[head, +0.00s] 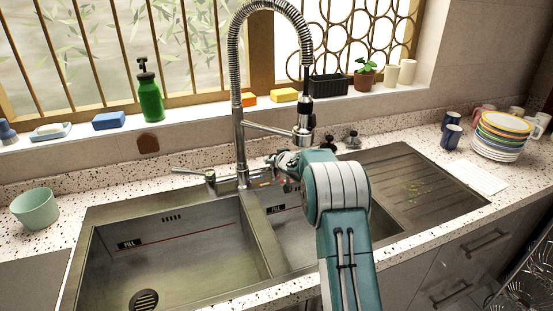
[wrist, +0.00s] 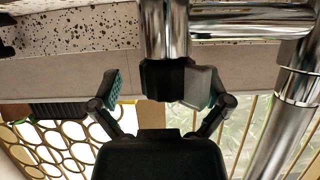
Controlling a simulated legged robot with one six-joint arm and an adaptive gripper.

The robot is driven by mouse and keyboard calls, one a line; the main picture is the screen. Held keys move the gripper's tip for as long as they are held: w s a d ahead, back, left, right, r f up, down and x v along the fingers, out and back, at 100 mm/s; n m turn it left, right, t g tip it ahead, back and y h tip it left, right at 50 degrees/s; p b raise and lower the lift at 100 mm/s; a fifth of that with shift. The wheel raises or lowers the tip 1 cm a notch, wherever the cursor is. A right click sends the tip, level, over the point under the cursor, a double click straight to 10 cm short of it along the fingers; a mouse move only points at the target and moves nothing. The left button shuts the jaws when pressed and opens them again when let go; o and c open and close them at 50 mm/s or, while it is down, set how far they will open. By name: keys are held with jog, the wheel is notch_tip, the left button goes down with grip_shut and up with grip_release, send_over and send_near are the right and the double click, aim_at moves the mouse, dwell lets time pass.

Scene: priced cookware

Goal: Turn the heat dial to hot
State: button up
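I cannot make out a dial marked hot in either view. In the head view, small dark knobs (head: 352,139) stand behind the sink, right of the tap. The chrome tap (head: 241,145) has a coiled hose, a hanging spray head (head: 303,122) and a side lever (head: 207,176). My gripper (head: 285,163) is low beside the tap, below the spray head, partly hidden by my arm. In the wrist view, which is upside down, my gripper (wrist: 158,87) is open. A chrome pipe with a black end (wrist: 166,76) shows between its fingers; contact is unclear.
The double sink (head: 183,248) lies in front, with a drainboard (head: 400,185) at right. Plates (head: 500,140) and mugs (head: 451,137) stand farther right. A green bottle (head: 150,100) and a planter (head: 329,85) stand on the sill. A bowl (head: 35,209) stands at left.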

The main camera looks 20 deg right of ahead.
jog(key=shift+a+r, duration=0.1)
jog(key=shift+a, duration=0.15)
jog(key=c, duration=0.8)
jog(key=shift+a, duration=0.25)
jog(key=c, duration=0.3)
jog(key=shift+d, duration=0.2)
jog(key=shift+n+y, duration=0.5)
jog(key=shift+y, duration=0.1)
jog(key=shift+n+g+y, duration=0.5)
jog(key=shift+n+y, duration=1.2)
jog(key=shift+y, duration=0.2)
jog(key=shift+n+g+y, duration=1.1)
jog(key=shift+n+y, duration=0.8)
jog(key=shift+y, duration=0.1)
jog(key=shift+n+g, duration=0.4)
